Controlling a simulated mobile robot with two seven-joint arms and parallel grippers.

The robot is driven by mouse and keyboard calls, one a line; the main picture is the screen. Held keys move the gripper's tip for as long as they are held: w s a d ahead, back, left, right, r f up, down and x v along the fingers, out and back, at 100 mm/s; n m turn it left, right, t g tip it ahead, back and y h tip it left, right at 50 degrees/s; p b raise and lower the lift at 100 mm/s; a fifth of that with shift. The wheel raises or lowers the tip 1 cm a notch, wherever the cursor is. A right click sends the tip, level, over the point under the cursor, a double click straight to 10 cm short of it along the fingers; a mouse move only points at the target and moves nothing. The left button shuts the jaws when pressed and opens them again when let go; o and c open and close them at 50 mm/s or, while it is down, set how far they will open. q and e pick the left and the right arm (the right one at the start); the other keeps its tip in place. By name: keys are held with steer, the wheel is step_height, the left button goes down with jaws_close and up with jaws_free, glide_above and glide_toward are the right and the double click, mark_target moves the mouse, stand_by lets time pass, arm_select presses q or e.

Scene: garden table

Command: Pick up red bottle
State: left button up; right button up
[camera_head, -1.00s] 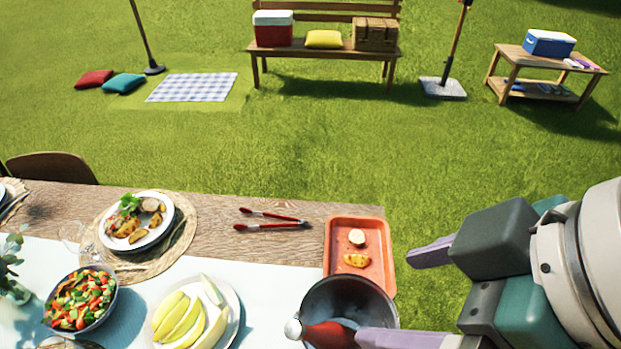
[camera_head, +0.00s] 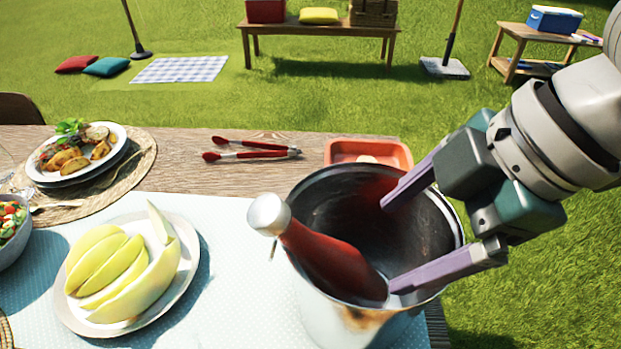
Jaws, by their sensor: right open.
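The far finger is at the bucket's far right rim. The bottle is not between closed fingers. My left gripper is not in view.
An orange tray (camera_head: 368,151) sits just behind the bucket. Red tongs (camera_head: 250,150) lie on the wooden tabletop. A plate of melon slices (camera_head: 125,270) is left of the bucket, and a plate of food (camera_head: 75,150) is farther back. Grass lies beyond the table's right edge.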

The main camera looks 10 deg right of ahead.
mark_target(357, 262)
steer(key=x, duration=0.3)
steer(key=b+x, duration=0.1)
steer(key=x, duration=0.5)
steer(key=shift+a+f+b, duration=0.2)
steer(key=shift+a+b, duration=0.1)
steer(key=shift+a, duration=0.05)
steer(key=shift+c, duration=0.3)
steer(key=c, duration=1.2)
jaws_close()
steer(key=shift+w+r, duration=0.1)
steer(key=shift+r, duration=0.1)
